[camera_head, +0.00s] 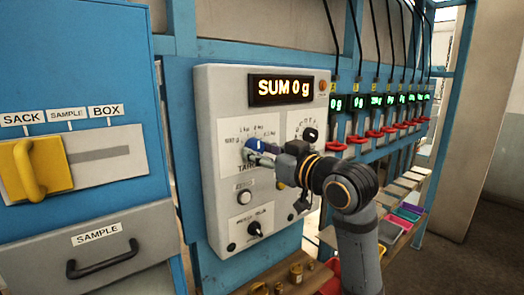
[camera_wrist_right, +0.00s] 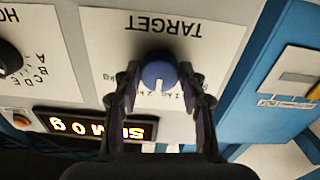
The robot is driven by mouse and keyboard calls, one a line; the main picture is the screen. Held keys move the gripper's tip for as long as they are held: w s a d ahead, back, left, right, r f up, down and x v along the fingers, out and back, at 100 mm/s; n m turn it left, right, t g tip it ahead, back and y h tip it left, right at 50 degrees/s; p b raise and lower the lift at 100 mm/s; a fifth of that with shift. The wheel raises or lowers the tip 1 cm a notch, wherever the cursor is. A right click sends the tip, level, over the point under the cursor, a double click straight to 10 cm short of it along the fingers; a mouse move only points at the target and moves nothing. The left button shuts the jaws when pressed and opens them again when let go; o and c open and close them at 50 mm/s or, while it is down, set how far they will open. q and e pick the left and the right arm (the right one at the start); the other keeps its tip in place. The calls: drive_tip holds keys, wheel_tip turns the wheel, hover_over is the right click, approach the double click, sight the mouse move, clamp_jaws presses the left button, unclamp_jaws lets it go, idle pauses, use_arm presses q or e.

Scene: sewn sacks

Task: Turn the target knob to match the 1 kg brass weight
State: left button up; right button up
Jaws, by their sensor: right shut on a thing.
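The blue target knob (camera_head: 252,146) sits on the white TARGET plate of the grey control panel. Marks such as 500 g, 1 kg and 2 kg run above it. My right gripper (camera_head: 260,155) reaches in from the right and is shut on the knob. In the right wrist view, the gripper's two fingers (camera_wrist_right: 161,82) stand on either side of the blue knob (camera_wrist_right: 158,72), with the plate upside down. I cannot tell exactly which mark the knob points to. Small brass weights (camera_head: 296,273) stand at the bottom, below the panel. My left gripper is not in view.
The display (camera_head: 281,88) reads SUM 0 g. A black selector knob (camera_head: 310,135) is right of the target knob; another (camera_head: 254,229) is below. A yellow handle (camera_head: 30,170) and the SAMPLE drawer (camera_head: 95,250) are left. Several scale displays with red trays line the right.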

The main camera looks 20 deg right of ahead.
drive_tip(key=n, duration=0.1)
drive_tip(key=n+p, duration=0.1)
drive_tip(key=shift+r+n, duration=0.2)
drive_tip(key=shift+n, duration=0.1)
drive_tip(key=shift+f+n, duration=0.15)
drive_tip(key=shift+n, duration=0.65)
drive_tip(key=o, duration=1.1)
drive_tip(key=shift+o, duration=0.2)
